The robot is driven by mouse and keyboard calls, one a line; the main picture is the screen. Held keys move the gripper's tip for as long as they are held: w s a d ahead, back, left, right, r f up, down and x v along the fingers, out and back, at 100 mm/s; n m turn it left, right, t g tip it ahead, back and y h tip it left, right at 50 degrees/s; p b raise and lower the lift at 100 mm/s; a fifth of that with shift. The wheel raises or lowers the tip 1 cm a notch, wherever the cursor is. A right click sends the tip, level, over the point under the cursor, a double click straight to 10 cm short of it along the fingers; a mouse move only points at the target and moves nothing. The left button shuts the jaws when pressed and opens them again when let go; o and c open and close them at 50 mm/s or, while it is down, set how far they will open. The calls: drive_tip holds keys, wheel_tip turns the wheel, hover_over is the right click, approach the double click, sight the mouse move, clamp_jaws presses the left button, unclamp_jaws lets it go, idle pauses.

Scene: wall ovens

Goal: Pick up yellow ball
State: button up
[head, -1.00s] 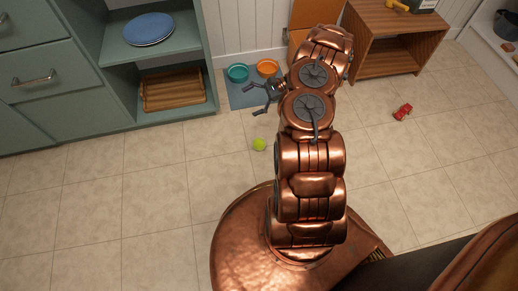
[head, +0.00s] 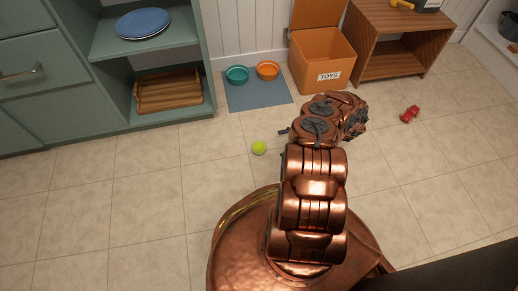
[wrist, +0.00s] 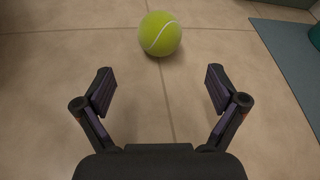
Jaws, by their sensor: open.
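The yellow ball (head: 259,148) is a yellow-green tennis ball lying on the tiled floor, just left of my arm in the head view. In the wrist view the ball (wrist: 160,34) sits at the top centre, beyond my fingertips and in line with the gap between them. My gripper (wrist: 160,90) is open and empty, its two dark fingers spread wide and apart from the ball. In the head view my gripper is mostly hidden by my arm; only small dark parts show near the ball.
A blue mat (head: 246,97) with a teal bowl (head: 237,75) and an orange bowl (head: 268,70) lies behind the ball. An orange toy box (head: 318,60) stands right of it. A red toy car (head: 410,114) lies at the right. Floor left of the ball is clear.

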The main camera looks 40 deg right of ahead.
sight(259, 148)
drive_tip(key=b+x, duration=0.2)
drive_tip(key=x, duration=0.3)
drive_tip(key=shift+w+a+f, duration=0.15)
drive_tip(key=shift+a, duration=0.15)
drive_tip(key=b+x, duration=0.3)
drive_tip(key=x, duration=0.1)
drive_tip(key=shift+w+a+f, duration=0.1)
drive_tip(key=shift+a, duration=0.1)
drive_tip(key=shift+w+a, duration=0.25)
drive_tip(key=shift+a, duration=0.05)
drive_tip(key=shift+c, duration=0.2)
drive_tip(key=c, duration=1.2)
